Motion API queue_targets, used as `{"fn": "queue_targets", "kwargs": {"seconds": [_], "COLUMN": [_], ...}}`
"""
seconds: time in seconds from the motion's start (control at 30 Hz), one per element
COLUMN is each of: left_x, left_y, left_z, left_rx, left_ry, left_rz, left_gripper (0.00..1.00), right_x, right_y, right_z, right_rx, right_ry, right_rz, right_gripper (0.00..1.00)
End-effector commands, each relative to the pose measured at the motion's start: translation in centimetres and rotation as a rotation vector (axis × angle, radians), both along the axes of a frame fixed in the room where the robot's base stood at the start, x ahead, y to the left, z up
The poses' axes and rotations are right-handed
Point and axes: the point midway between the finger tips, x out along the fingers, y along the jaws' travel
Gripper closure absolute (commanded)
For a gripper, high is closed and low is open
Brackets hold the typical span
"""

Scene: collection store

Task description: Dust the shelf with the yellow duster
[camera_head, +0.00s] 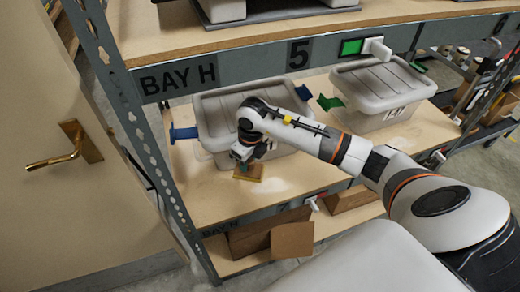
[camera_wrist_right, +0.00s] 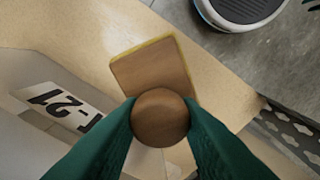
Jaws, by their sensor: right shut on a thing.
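The yellow duster (camera_head: 249,174) is on the middle shelf (camera_head: 205,195) in the head view, in front of the left grey bin. My right gripper (camera_head: 243,163) is above it, shut on its handle. In the right wrist view, the green fingers of my right gripper (camera_wrist_right: 160,122) close on the round wooden handle end (camera_wrist_right: 160,117). The duster's wooden block (camera_wrist_right: 152,72) with a yellow edge shows beyond, over the shelf board. A pale patch (camera_head: 284,186) lies on the board right of the duster. Whether the duster touches the board is hard to tell. My left gripper is not in view.
Two lidded grey bins, a left one (camera_head: 222,108) and a right one (camera_head: 372,85), stand on the shelf behind. The upper shelf edge (camera_head: 225,76) runs above my forearm. A metal post (camera_head: 128,118) borders the left. Cardboard boxes (camera_head: 292,240) are below.

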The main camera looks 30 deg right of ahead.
Motion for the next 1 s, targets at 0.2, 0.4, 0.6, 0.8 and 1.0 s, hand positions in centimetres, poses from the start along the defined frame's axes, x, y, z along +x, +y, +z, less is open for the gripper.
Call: {"fn": "queue_targets", "kwargs": {"seconds": [0.2, 0.4, 0.6, 0.8, 1.0], "left_x": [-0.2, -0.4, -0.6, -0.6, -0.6], "left_y": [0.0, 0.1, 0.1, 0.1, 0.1], "left_z": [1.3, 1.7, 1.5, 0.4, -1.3], "left_rx": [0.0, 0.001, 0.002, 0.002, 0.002], "left_ry": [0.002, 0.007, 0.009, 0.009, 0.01], "left_rz": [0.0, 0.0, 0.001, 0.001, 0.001], "left_gripper": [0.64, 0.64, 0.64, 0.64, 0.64], "right_x": [1.2, 1.5, 1.5, 1.5, 1.4], "right_y": [-3.2, -4.8, -5.3, -5.3, -5.2], "right_z": [-1.0, -1.8, -2.3, -3.6, -5.8], "right_rx": [0.001, 0.0, 0.001, 0.001, 0.001], "right_ry": [0.002, 0.002, 0.001, 0.001, 0.002], "right_rz": [-0.608, -0.902, -0.983, -0.982, -0.98], "right_gripper": [0.88, 0.88, 0.88, 0.88, 0.88]}}
